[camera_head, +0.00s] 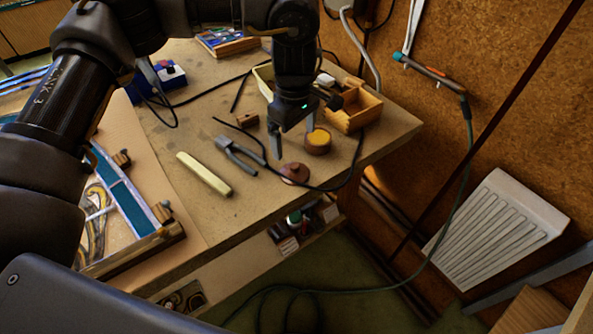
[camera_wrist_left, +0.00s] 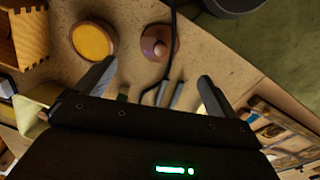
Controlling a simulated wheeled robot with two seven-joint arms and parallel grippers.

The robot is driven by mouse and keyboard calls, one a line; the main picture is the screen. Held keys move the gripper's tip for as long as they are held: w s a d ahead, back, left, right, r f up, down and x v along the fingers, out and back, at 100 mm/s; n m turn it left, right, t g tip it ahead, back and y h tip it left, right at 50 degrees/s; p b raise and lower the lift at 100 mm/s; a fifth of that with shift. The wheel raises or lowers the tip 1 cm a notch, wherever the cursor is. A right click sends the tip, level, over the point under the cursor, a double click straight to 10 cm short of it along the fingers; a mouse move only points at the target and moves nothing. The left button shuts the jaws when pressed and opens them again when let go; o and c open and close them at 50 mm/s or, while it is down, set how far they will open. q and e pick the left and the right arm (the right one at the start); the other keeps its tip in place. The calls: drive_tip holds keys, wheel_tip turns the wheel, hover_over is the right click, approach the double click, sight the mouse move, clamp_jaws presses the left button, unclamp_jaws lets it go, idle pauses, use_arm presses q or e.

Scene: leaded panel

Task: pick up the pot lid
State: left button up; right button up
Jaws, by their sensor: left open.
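The pot lid (camera_head: 295,173) is a small reddish-brown disc with a knob on top. It lies knob up on the workbench near its right edge, and a black cable runs close beside it. In the left wrist view the pot lid (camera_wrist_left: 158,44) is just beyond the fingertips, between their lines. The round brown pot (camera_head: 318,141) with a yellow filling stands behind the lid, and it also shows in the wrist view (camera_wrist_left: 93,41). My left gripper (camera_head: 292,140) is open and empty above the bench, pointing down. It also shows in the wrist view (camera_wrist_left: 157,70). My right gripper is not visible.
Pliers (camera_head: 240,155) and a pale bar (camera_head: 204,175) lie left of the lid. A wooden box (camera_head: 354,108) stands behind the pot. The wood-framed leaded panel (camera_head: 130,200) occupies the bench's left side. Bare bench lies in front of the lid, up to the edge.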

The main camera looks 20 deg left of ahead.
sight(294, 164)
use_arm(q)
drive_tip(key=shift+s+d+f, duration=0.1)
drive_tip(key=shift+s+f, duration=0.25)
drive_tip(key=shift+f, duration=0.25)
drive_tip(key=f, duration=0.1)
drive_tip(key=f+p, duration=0.1)
drive_tip(key=f, duration=0.1)
drive_tip(key=shift+w+f, duration=0.2)
drive_tip(key=shift+f, duration=0.35)
drive_tip(key=f+p, duration=0.1)
drive_tip(key=f, duration=0.1)
drive_tip(key=f+p, duration=0.1)
drive_tip(key=f, duration=0.1)
drive_tip(key=shift+w+a+f, duration=0.2)
drive_tip(key=shift+f, duration=0.35)
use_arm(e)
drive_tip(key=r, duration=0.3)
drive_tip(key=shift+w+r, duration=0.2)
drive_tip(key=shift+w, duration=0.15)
use_arm(q)
drive_tip(key=shift+s, duration=0.1)
drive_tip(key=shift+c, duration=0.4)
drive_tip(key=c, duration=1)
